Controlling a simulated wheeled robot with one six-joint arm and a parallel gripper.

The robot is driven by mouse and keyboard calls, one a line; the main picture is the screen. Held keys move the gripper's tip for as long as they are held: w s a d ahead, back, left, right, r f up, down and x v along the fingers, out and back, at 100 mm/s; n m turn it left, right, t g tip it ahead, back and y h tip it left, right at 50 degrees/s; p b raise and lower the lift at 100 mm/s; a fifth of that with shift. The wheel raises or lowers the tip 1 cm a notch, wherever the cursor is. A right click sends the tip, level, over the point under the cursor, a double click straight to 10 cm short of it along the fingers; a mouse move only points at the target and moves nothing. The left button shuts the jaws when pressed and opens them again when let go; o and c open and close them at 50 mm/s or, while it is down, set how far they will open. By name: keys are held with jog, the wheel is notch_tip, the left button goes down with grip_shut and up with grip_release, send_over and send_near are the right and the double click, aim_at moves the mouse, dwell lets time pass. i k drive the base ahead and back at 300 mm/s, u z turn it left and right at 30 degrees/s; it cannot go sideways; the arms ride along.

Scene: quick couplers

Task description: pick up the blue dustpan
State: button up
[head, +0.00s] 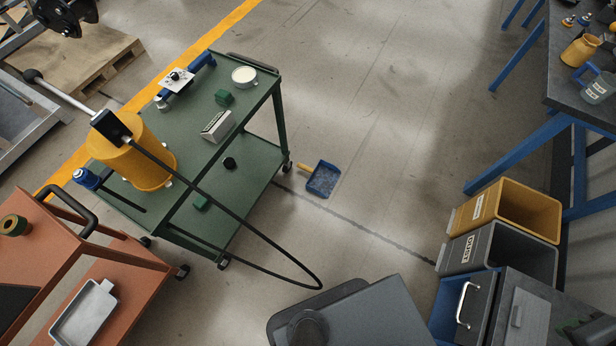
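The blue dustpan (323,181) lies on the concrete floor near the middle of the head view, just right of the green cart's wheel. The pan's open side faces right and down in the picture. Nothing covers the pan. My gripper does not show in this view.
A green two-shelf cart (190,150) stands left of the dustpan, bearing a yellow drum (135,160) whose black hose (290,268) loops out rightward. An orange cart (75,240) is at lower left. Yellow (535,212) and grey bins (480,250) stand right. Floor above and right of the dustpan is clear.

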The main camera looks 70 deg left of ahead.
aim_at(322, 180)
jog(key=u, duration=1.35)
jog(key=i, duration=2.2)
jog(key=u, duration=3.2)
